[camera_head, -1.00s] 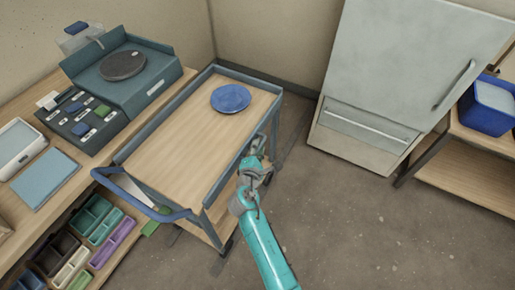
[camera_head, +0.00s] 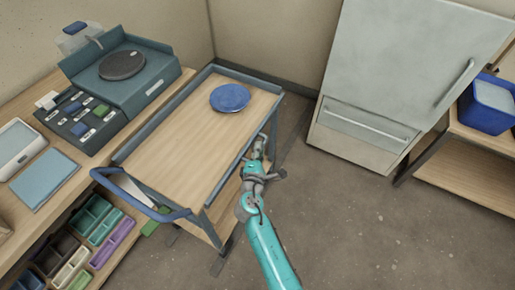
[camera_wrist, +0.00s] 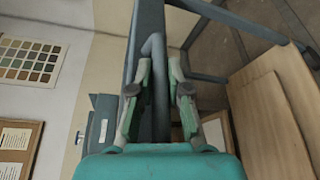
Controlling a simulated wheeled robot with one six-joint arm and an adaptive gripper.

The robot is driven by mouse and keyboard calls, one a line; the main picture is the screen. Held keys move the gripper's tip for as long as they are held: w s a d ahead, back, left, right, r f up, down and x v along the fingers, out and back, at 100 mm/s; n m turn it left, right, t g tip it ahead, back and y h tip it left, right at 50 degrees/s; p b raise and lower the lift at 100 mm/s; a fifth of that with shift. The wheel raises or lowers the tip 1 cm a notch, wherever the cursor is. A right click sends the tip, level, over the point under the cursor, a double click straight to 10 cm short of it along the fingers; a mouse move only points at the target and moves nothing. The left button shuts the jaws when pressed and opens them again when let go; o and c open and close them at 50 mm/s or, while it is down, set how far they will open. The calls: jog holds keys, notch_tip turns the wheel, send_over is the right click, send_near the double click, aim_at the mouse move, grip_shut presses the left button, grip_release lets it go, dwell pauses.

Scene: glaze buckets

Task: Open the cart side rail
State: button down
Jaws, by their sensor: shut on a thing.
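The cart (camera_head: 180,165) has a wooden top with blue-grey rails and stands beside the workbench. Its right side rail (camera_head: 232,168) runs along the top's right edge. My gripper (camera_head: 261,146) is at the outer right side of the cart, toward its far half. In the wrist view my gripper (camera_wrist: 160,75) has its two teal fingers on either side of a grey handle bar (camera_wrist: 157,50) on the rail (camera_wrist: 149,14), shut on it. The exact finger contact is partly hidden in the head view. I cannot tell how far the rail is tilted.
A blue disc (camera_head: 230,98) lies on the cart top. A blue push handle (camera_head: 140,200) is at the cart's near end. A pale cabinet (camera_head: 400,70) stands at the back right. The floor on the right is clear.

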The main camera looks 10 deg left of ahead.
jog(key=shift+d+f+m+t+h, duration=0.1)
jog(key=shift+f+m+t+h, duration=0.55)
jog(key=shift+m, duration=1.9)
jog(key=shift+d+f+m+t+h, duration=0.15)
jog(key=shift+f+m+t, duration=0.95)
jog(key=shift+m, duration=1.5)
jog(key=shift+f+m+t+h, duration=0.4)
jog(key=shift+f+m+t, duration=0.45)
jog(key=shift+m, duration=1.7)
jog(key=shift+f, duration=0.2)
jog(key=c, duration=1.4)
grip_release()
jog(key=shift+s+f, duration=0.1)
jog(key=shift+s, duration=0.1)
jog(key=v, duration=1.1)
jog(key=shift+s, duration=0.35)
